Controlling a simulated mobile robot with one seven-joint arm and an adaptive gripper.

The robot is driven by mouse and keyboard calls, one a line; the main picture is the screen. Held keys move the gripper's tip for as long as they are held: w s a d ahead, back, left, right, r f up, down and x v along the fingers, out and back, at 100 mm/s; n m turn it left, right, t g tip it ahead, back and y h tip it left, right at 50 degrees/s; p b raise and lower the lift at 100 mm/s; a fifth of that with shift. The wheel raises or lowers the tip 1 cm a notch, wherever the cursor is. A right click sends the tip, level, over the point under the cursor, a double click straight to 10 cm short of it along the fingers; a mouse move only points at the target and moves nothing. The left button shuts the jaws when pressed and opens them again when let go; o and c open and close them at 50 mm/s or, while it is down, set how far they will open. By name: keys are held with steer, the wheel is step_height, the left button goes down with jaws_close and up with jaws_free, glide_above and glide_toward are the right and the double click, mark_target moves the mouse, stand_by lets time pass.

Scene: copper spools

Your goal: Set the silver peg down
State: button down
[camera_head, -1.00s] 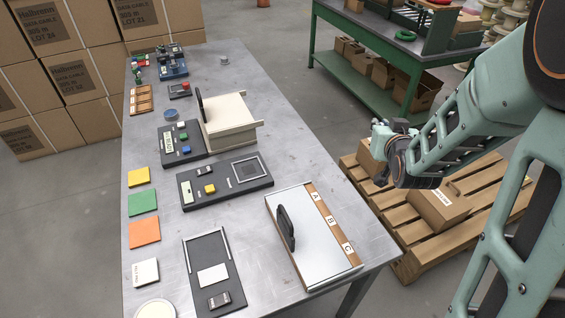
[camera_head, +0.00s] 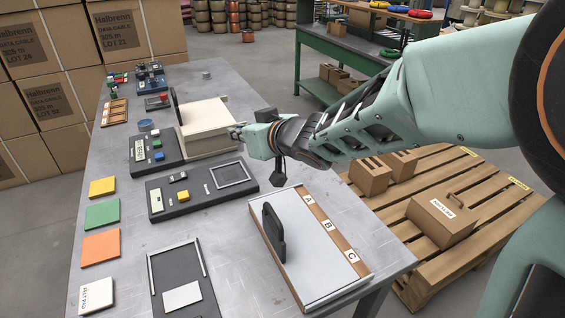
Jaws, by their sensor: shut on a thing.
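My gripper (camera_head: 237,132) is at the end of the arm reaching in from the right. It is beside the right edge of the beige box (camera_head: 207,117), over the table's right side. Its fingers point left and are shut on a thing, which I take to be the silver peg. The peg is too small and too hidden by the fingers to make out. I cannot tell whether the fingers touch the box.
The metal table (camera_head: 130,236) carries a dark panel with a square frame (camera_head: 202,187), a lidded tray marked A, B, C (camera_head: 308,247) and coloured pads (camera_head: 101,247). A small grey cylinder (camera_head: 206,75) stands at the far end. A pallet (camera_head: 430,270) with cartons is at right.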

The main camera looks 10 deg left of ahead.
steer(key=w+d+f, duration=0.1)
steer(key=w+f, duration=0.2)
steer(key=w, duration=0.1)
steer(key=w+d+f+b, duration=0.1)
steer(key=w+d+f, duration=0.1)
steer(key=w+f, duration=0.1)
steer(key=w+d+f+b, duration=0.1)
steer(key=w+f, duration=0.2)
steer(key=w, duration=0.2)
steer(key=shift+w+d+f, duration=0.15)
steer(key=shift+d, duration=0.05)
steer(key=shift+w+d+f+b, duration=0.15)
steer(key=shift+f+b, duration=0.25)
steer(key=shift+f, duration=0.55)
steer(key=shift+w+f+b, duration=0.15)
steer(key=shift+f+b, duration=0.2)
steer(key=shift+f, duration=0.6)
